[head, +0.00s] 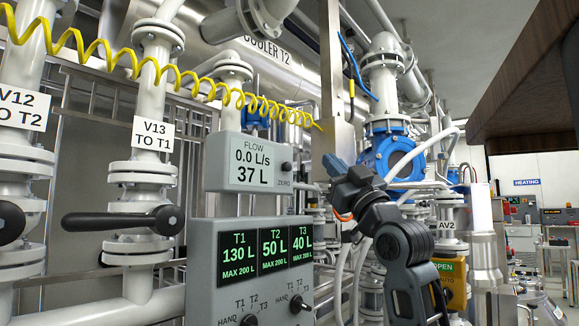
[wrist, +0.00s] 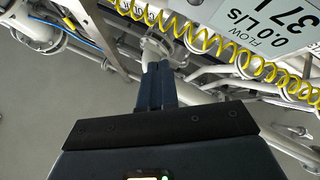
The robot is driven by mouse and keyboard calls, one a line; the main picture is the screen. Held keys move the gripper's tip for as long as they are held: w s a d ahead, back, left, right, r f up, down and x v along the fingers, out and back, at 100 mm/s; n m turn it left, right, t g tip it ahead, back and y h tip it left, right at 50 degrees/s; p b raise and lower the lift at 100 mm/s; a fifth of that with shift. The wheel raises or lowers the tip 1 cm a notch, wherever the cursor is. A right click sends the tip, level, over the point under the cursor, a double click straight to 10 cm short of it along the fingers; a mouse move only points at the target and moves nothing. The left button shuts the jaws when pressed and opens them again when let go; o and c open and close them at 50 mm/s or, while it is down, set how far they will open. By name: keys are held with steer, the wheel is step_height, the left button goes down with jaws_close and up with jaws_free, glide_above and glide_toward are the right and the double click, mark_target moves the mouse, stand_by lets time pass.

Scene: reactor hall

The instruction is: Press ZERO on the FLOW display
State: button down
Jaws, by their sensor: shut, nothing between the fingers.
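The FLOW display (head: 252,163) is a grey box left of centre in the head view. It reads 0.0 L/s and 37 L. Its ZERO button (head: 286,166) is a small dark knob on the box's right side, above the ZERO label. My gripper (head: 329,162) is to the right of the button at about its height, apart from it in the picture. Its blue fingers are shut and empty. In the wrist view the shut fingers (wrist: 156,66) point up the picture, and part of the FLOW display (wrist: 268,25) shows at top right. The ZERO button does not show there.
A tank panel (head: 252,270) with T1, T2 and T3 readouts and selector knobs sits below the display. A yellow coiled hose (head: 185,77) hangs across above; it also crosses the wrist view (wrist: 255,70). Valve levers (head: 125,220) stand at left, and pipes surround my arm.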

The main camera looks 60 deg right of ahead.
steer(key=w+d+p, duration=0.1)
steer(key=w, duration=0.6)
steer(key=shift+d, duration=0.35)
steer(key=shift+w, duration=0.25)
stand_by(1.5)
steer(key=shift+w+d, duration=0.1)
steer(key=shift+w, duration=0.15)
steer(key=shift+w+d, duration=0.15)
steer(key=shift+w, duration=0.35)
stand_by(0.8)
steer(key=shift+s, duration=0.15)
steer(key=shift+s+a+b, duration=0.25)
steer(key=shift+s+b, duration=0.15)
steer(key=shift+s, duration=0.35)
steer(key=shift+s+a+b, duration=0.15)
steer(key=shift+s+a, duration=0.05)
steer(key=shift+s, duration=0.6)
steer(key=shift+s+a+b, duration=0.2)
steer(key=shift+s, duration=0.65)
steer(key=shift+s+a+b, duration=0.15)
steer(key=shift+s+a, duration=0.05)
steer(key=shift+s, duration=0.6)
